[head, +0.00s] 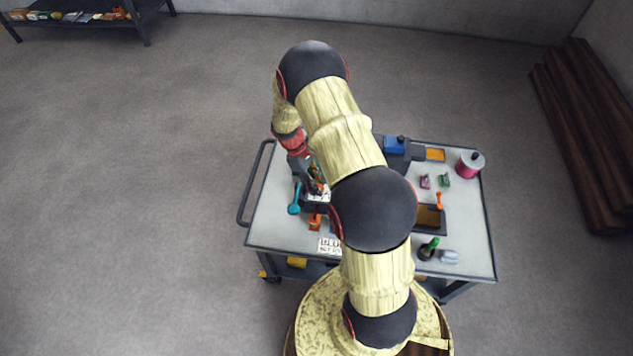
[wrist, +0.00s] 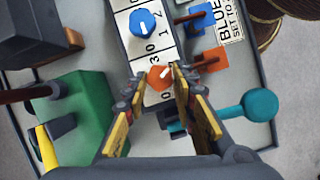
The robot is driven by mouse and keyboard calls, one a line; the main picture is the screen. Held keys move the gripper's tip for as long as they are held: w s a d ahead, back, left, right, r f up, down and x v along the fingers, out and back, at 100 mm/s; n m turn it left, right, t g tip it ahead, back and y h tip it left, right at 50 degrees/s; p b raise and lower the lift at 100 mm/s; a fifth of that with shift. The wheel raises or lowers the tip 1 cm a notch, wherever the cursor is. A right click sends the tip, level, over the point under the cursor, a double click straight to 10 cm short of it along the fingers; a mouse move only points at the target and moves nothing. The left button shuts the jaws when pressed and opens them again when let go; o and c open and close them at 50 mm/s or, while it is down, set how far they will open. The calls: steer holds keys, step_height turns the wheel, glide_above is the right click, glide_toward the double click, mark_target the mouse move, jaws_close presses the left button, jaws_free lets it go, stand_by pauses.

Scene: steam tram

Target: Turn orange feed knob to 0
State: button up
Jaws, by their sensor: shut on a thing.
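The orange feed knob (wrist: 159,77) sits on a white numbered panel (wrist: 151,54) in the wrist view, between my fingertips. A pale pointer mark on it slants toward the upper right of that view. I cannot tell which number it points to. My gripper (wrist: 157,85) is shut on the orange knob, one finger on each side. A blue knob (wrist: 143,22) with a white pointer stands farther up the same panel. In the head view my gripper (head: 316,190) is over the left part of the cart, and the orange knob cannot be made out there.
A teal ball-ended lever (wrist: 260,104) is close to my right finger. Orange (wrist: 210,62) and blue (wrist: 204,15) blocks stand beside the panel, near a printed sign (wrist: 229,15). A green block (wrist: 80,115) is at left. The cart (head: 270,225) also holds a pink spool (head: 469,164).

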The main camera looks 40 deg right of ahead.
steer(key=m, duration=0.2)
steer(key=m+y+p, duration=0.2)
steer(key=m, duration=0.1)
steer(key=shift+d+m, duration=0.25)
steer(key=shift+m, duration=0.05)
steer(key=m, duration=0.2)
steer(key=m+y+p, duration=0.1)
steer(key=m, duration=0.1)
steer(key=m+y+p, duration=0.1)
steer(key=m, duration=0.1)
steer(key=shift+d+t, duration=0.25)
steer(key=shift+t, duration=0.05)
steer(key=m, duration=0.2)
steer(key=m+t+y+p, duration=0.1)
steer(key=m, duration=0.1)
steer(key=m+y, duration=0.1)
steer(key=m, duration=0.1)
steer(key=shift+s+d+m+t+p, duration=0.15)
steer(key=shift+s+m+t+p, duration=0.1)
steer(key=shift+m+t+p, duration=0.15)
steer(key=m+t, duration=0.1)
steer(key=m, duration=0.1)
steer(key=m+t+p, duration=0.1)
steer(key=m, duration=0.2)
steer(key=shift+s, duration=0.2)
steer(key=shift+m+y, duration=0.3)
steer(key=o, duration=1.2)
steer(key=shift+c, duration=0.2)
steer(key=v, duration=1.2)
